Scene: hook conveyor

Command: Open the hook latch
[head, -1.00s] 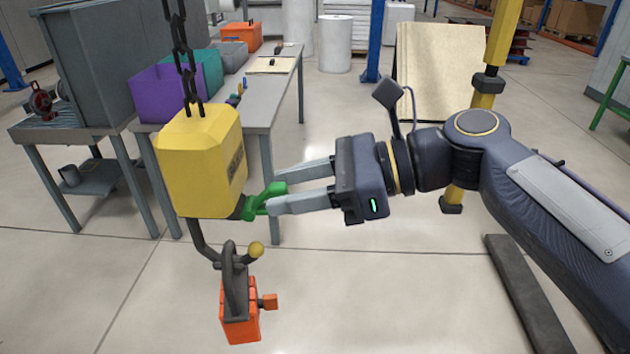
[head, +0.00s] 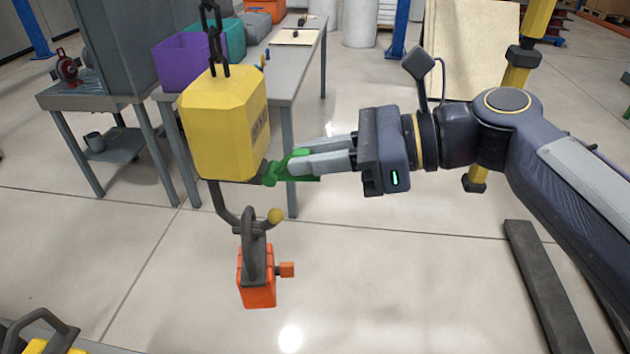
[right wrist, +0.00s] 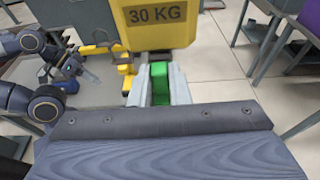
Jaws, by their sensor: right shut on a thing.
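A yellow hoist block (head: 222,125) hangs from a dark chain, with a grey hook (head: 228,212) with a yellow tip below it. An orange weight (head: 256,283) hangs in the hook by its grey loop. A green latch lever (head: 283,167) sticks out at the block's lower right. My right gripper (head: 296,166) is shut on this lever. In the right wrist view, the green lever (right wrist: 159,84) sits between the fingers under the block (right wrist: 155,25) marked 30 KG.
A grey table (head: 300,75) with purple (head: 195,58) and teal bins stands behind the block. A grey loop on a yellow piece (head: 50,335) shows at the lower left. The floor around the hanging weight is clear.

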